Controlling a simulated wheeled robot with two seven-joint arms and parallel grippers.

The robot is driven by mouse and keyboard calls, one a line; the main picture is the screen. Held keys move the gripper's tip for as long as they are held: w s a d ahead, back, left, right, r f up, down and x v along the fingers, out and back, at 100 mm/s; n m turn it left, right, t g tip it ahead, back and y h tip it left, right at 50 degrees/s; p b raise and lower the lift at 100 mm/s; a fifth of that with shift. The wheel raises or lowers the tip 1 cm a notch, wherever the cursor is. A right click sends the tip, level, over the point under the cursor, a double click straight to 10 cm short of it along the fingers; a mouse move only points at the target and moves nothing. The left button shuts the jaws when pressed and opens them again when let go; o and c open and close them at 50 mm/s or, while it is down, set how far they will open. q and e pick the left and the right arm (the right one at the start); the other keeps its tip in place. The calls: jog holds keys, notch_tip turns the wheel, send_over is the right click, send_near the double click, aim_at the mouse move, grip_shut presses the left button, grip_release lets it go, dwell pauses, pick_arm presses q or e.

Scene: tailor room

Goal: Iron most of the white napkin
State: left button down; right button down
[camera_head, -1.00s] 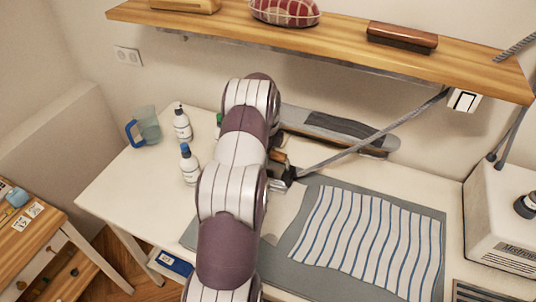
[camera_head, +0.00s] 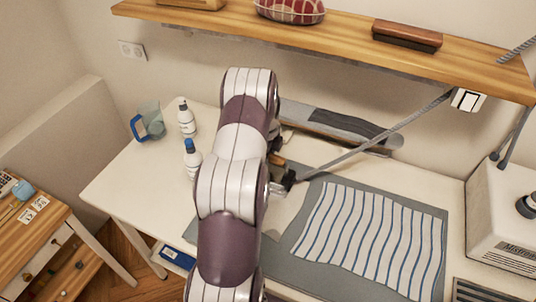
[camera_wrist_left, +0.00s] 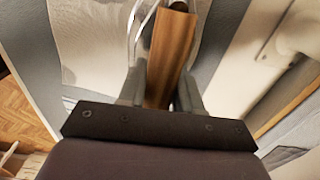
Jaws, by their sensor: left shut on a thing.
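My left gripper (camera_head: 286,182) is shut on the wooden handle of the iron (camera_head: 277,160). The handle (camera_wrist_left: 172,55) shows between the fingers (camera_wrist_left: 160,88) in the left wrist view; the soleplate is hidden, so I cannot tell whether it touches cloth. A plain pale cloth, seemingly the white napkin (camera_head: 287,202), lies on the grey mat (camera_head: 318,274), mostly hidden behind my left arm. A white, faintly ribbed cloth also shows left of the handle in the left wrist view (camera_wrist_left: 90,40). A blue-striped white cloth (camera_head: 372,240) lies flat to its right. My right gripper is out of view.
A grey cord (camera_head: 375,137) runs from the iron up to the wall socket (camera_head: 467,100). A padded board (camera_head: 335,124) lies at the back. Two white bottles (camera_head: 187,118) and a jug (camera_head: 151,120) stand left. A white machine (camera_head: 500,210) stands right. A shelf (camera_head: 340,36) overhangs the table.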

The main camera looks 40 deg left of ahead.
pick_arm(q)
jog(key=s+d+p, duration=0.1)
jog(key=s, duration=0.4)
jog(key=shift+s+d+p, duration=0.3)
jog(key=shift+s+d, duration=0.1)
dwell(0.8)
jog(key=shift+r, duration=0.1)
jog(key=s+d+p, duration=0.2)
jog(key=s+d, duration=0.1)
jog(key=s, duration=0.6)
dwell(1.8)
jog(key=shift+p, duration=0.35)
notch_tip(320, 180, up, 7)
jog(key=p, duration=0.6)
jog(key=shift+a, duration=0.1)
